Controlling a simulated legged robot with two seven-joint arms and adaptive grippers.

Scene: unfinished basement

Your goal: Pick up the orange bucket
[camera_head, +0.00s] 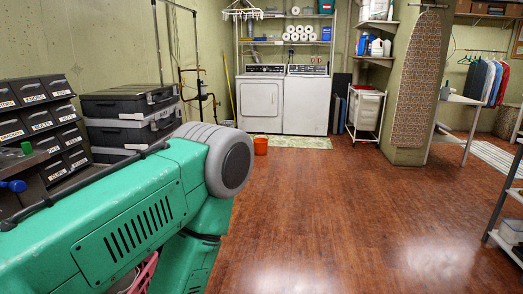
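The orange bucket (261,146) is small in the view. It stands upright on the wooden floor near the back wall, in front of the white washer (261,103) and beside the left end of a light patterned mat (300,142). Its inside and handle are too small to make out. Neither of my grippers shows in the head view, so nothing is seen near the bucket or touching it.
Black tool cases (130,103) and labelled drawers (38,120) stand at the left. A white dryer (307,104) and a wheeled cart (366,112) stand at the back. A metal rack (496,210) stands at the right. The middle floor (340,210) is clear.

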